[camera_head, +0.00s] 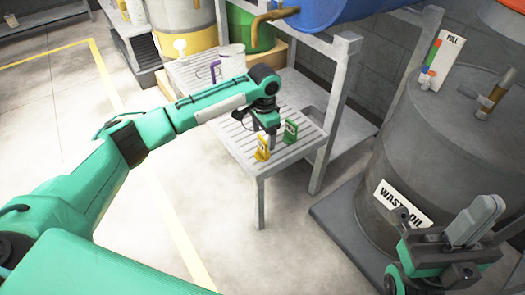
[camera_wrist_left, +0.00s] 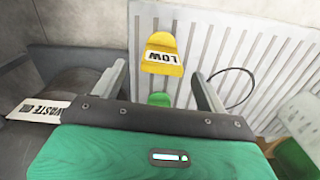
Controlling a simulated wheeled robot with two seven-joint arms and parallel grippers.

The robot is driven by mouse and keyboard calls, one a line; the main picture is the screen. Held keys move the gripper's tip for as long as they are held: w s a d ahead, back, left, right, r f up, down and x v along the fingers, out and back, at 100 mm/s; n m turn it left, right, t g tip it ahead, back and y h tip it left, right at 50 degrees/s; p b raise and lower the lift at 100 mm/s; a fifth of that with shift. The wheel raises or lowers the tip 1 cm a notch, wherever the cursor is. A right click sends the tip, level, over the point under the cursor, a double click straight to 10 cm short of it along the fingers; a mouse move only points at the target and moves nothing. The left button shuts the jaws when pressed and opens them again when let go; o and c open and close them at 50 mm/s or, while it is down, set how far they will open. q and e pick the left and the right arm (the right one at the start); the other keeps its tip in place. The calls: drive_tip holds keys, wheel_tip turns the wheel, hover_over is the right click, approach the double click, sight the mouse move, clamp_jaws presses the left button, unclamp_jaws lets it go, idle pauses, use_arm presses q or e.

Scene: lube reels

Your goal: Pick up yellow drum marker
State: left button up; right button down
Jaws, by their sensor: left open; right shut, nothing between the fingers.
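The yellow drum marker (camera_head: 263,147) stands on a slatted metal table, near its front edge. My right gripper (camera_head: 482,218) is shut and empty in front of the waste oil drum.
The slatted table (camera_head: 240,140) also holds a pale jug (camera_head: 231,62) farther back. The grey waste oil drum (camera_head: 440,140) stands on a dark base at right. A blue drum (camera_head: 330,12) lies on a metal rack behind the table. The floor at left is clear.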

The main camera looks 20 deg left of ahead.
sight(262, 139)
use_arm(q)
wheel_tip(262, 139, down, 5)
drive_tip(key=shift+a+r+b, duration=0.1)
drive_tip(key=shift+a+b, duration=0.05)
drive_tip(key=shift+b, duration=1.05)
drive_tip(key=c, duration=1)
